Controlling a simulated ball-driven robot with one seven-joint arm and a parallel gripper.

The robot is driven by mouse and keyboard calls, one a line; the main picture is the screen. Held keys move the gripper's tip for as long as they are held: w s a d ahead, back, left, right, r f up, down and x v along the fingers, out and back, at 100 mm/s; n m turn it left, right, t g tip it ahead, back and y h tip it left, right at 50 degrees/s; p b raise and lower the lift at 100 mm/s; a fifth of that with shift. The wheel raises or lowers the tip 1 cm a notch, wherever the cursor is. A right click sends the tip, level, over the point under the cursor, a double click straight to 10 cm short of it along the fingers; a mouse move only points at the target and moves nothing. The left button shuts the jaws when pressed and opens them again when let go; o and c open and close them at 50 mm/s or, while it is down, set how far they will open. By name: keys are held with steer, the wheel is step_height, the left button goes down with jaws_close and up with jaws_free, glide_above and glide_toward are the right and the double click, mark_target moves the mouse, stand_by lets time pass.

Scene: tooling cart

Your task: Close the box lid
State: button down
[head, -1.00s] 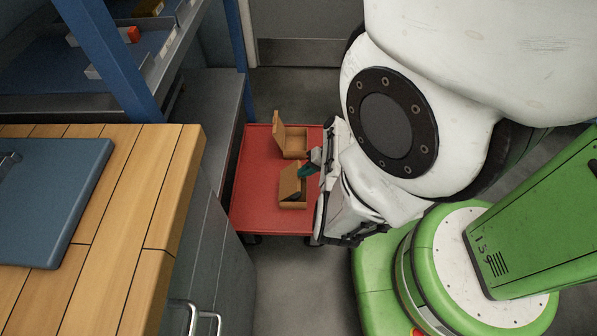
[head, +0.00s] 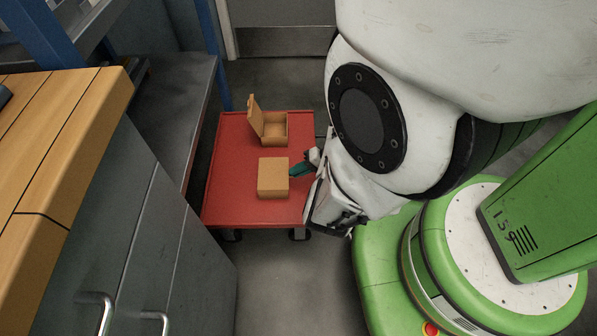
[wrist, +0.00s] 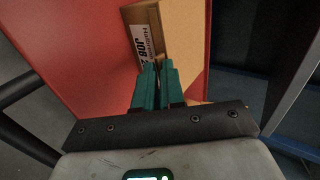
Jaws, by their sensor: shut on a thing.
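Two small brown cardboard boxes stand on the red cart top. The near box (head: 273,180) looks closed, with its lid (head: 273,171) flat on top. The far box (head: 272,137) is open, its lid (head: 255,114) standing up on the left. My gripper (head: 292,172) is at the right edge of the near box. In the wrist view my gripper's teal fingers (wrist: 160,65) are close together against the near box (wrist: 185,35), by its printed label (wrist: 141,42). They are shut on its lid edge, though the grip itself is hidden.
The red cart top (head: 228,160) has bare room left of the boxes. A grey cabinet with a wooden top (head: 60,125) stands to the left of the cart. A grey shelf with a blue post (head: 212,50) is behind.

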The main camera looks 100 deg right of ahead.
steer(key=shift+s+a+f, duration=0.1)
steer(key=shift+a+f, duration=0.1)
steer(key=shift+f, duration=0.35)
steer(key=shift+s+a+f, duration=0.1)
steer(key=shift+a+f, duration=0.05)
steer(key=shift+f, duration=0.35)
steer(key=c, duration=1.3)
jaws_free()
steer(key=shift+w+d+r, duration=0.1)
steer(key=shift+d+r, duration=0.05)
steer(key=shift+r, duration=0.25)
steer(key=shift+s+r, duration=0.2)
steer(key=shift+s, duration=0.1)
steer(key=d+p+v, duration=0.1)
steer(key=p+v, duration=0.1)
steer(key=v, duration=0.8)
steer(key=shift+a, duration=0.5)
